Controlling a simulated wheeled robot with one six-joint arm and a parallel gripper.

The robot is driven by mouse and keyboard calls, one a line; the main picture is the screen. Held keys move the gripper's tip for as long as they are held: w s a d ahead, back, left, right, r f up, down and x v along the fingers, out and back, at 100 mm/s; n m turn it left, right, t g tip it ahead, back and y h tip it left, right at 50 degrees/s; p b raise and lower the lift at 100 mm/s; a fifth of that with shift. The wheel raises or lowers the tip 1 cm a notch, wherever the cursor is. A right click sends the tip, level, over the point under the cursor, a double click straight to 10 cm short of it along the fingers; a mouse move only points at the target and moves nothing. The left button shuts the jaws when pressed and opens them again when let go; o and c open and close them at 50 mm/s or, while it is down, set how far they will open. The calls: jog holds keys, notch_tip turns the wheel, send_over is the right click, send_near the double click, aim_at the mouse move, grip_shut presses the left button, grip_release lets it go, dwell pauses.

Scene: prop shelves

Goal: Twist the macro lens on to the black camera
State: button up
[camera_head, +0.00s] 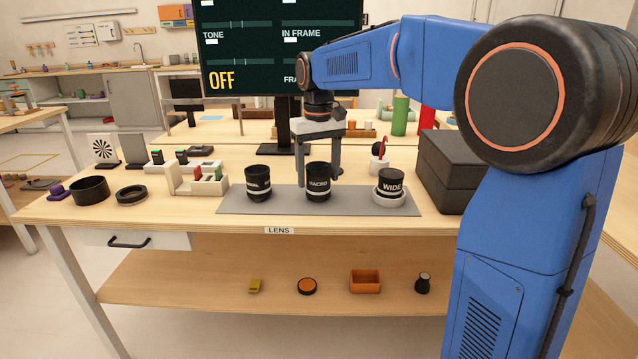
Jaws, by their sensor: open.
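The macro lens (318,188), a black cylinder marked MACRO, stands upright in the middle of a grey mat (288,208). My gripper (318,178) points down over it, with its two grey fingers apart at the lens's left and right sides. The fingers look close to the lens, but I cannot tell whether they touch it. Nothing is lifted. I cannot pick out the black camera for certain; my arm covers part of the right side of the view.
A black lens (258,184) with a partly readable label stands left on the mat. The WIDE lens (391,183) sits on a white ring at right. A dark box (447,170) stands beyond it. A white divided tray (198,182) and black rings lie left. A screen (280,45) reads OFF.

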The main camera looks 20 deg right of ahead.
jog(key=c, duration=1)
jog(key=shift+r, duration=2.95)
jog(key=shift+s, duration=0.1)
